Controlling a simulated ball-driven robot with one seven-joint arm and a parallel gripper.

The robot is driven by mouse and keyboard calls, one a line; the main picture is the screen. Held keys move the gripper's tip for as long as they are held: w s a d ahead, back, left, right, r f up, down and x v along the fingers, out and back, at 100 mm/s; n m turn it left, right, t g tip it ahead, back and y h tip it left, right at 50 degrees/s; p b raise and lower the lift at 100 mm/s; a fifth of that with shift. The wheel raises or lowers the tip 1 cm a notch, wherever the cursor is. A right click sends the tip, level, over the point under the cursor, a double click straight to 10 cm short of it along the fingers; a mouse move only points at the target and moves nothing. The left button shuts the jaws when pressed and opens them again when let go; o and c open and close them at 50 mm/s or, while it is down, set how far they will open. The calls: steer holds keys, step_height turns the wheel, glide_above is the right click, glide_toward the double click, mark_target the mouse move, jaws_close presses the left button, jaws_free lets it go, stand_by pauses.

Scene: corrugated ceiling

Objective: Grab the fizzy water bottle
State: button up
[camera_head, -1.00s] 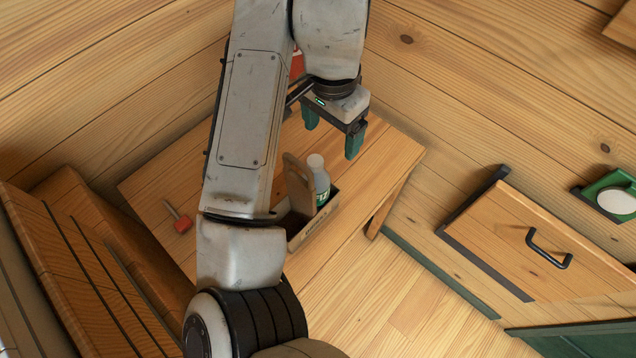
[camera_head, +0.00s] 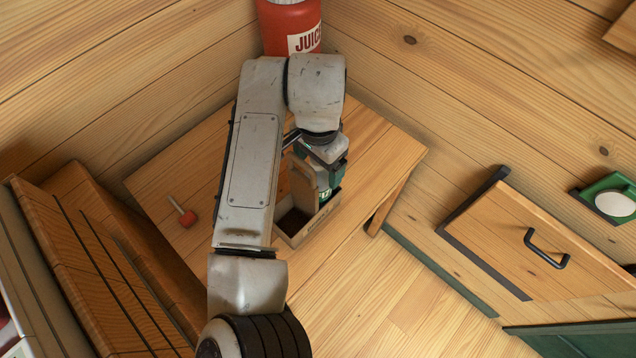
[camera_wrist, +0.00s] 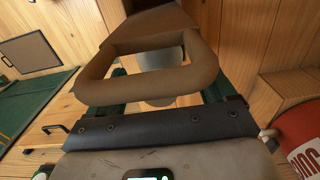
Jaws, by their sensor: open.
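The fizzy water bottle stands upright in a small wooden carrier (camera_head: 308,228) on the wooden table (camera_head: 375,150). In the head view only a strip of its green label (camera_head: 325,196) shows below my gripper (camera_head: 323,172). My gripper is open, low over the bottle's top and close to the carrier's upright handle (camera_head: 302,185). In the wrist view the handle loop (camera_wrist: 146,46) crosses in front of my green fingers (camera_wrist: 168,88). A pale round shape, probably the bottle's top, shows between the fingers. Whether the fingers touch the bottle or handle is hidden.
A red-headed tool (camera_head: 187,217) lies at the table's left. A large red juice container (camera_head: 290,28) stands behind my arm; its red side also shows in the wrist view (camera_wrist: 300,135). A drawer with a black handle (camera_head: 547,250) is at the right. The table's right end is clear.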

steer(key=shift+f, duration=0.35)
steer(key=shift+c, duration=0.3)
jaws_close()
steer(key=shift+r, duration=0.1)
stand_by(0.4)
